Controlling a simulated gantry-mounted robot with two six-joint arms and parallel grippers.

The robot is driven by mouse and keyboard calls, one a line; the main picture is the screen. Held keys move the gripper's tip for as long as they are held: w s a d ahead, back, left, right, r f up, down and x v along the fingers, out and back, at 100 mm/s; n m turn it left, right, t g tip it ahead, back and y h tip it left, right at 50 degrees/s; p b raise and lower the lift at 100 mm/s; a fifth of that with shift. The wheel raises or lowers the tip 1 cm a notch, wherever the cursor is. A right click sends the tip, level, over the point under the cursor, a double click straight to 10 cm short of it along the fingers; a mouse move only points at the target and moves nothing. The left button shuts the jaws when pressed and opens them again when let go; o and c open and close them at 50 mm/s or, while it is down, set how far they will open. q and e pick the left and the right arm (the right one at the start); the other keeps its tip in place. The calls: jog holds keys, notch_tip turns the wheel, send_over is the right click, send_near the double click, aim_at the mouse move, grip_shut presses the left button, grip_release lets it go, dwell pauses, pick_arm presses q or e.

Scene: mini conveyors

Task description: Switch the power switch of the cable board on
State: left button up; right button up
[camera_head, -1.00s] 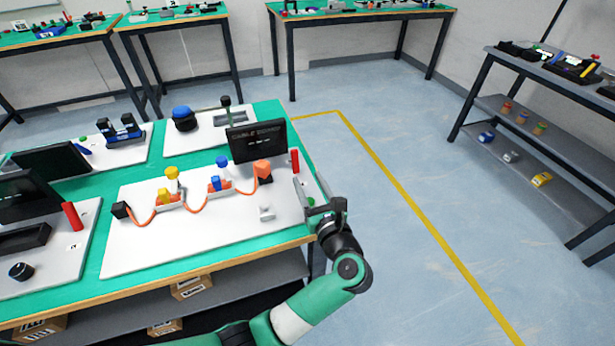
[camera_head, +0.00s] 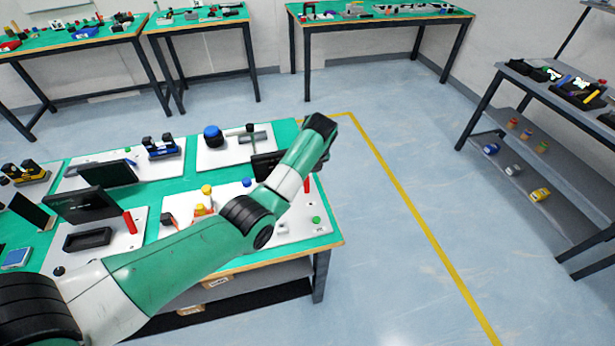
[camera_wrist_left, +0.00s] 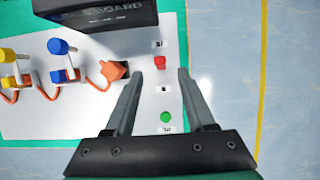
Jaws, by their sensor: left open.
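The cable board is a white panel (camera_head: 300,232) with a dark display (camera_head: 265,165), lettered "BOARD" in the left wrist view (camera_wrist_left: 115,14). On its right side are a red upright piece (camera_wrist_left: 160,62), a green button (camera_wrist_left: 166,117) and an orange plug block (camera_wrist_left: 115,72). A small pale switch-like block (camera_head: 282,228) stands near its front edge; I cannot tell its position. My left gripper (camera_wrist_left: 162,74) is open and empty above the board's right side, its fingers either side of the red piece in the picture.
Yellow and blue plugs (camera_wrist_left: 58,46) with orange cables stand on the board's left. Other panels, one with a blue knob (camera_head: 212,135), share the green table (camera_head: 170,262). Bare floor with a yellow line (camera_head: 410,222) lies right of the table.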

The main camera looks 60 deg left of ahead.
aim_at(307, 185)
pick_arm(q)
jog(key=b+x, duration=0.6)
jog(key=x, duration=0.5)
jog(key=shift+f+b, duration=0.15)
jog(key=shift+b, duration=0.25)
grip_shut()
dwell(0.7)
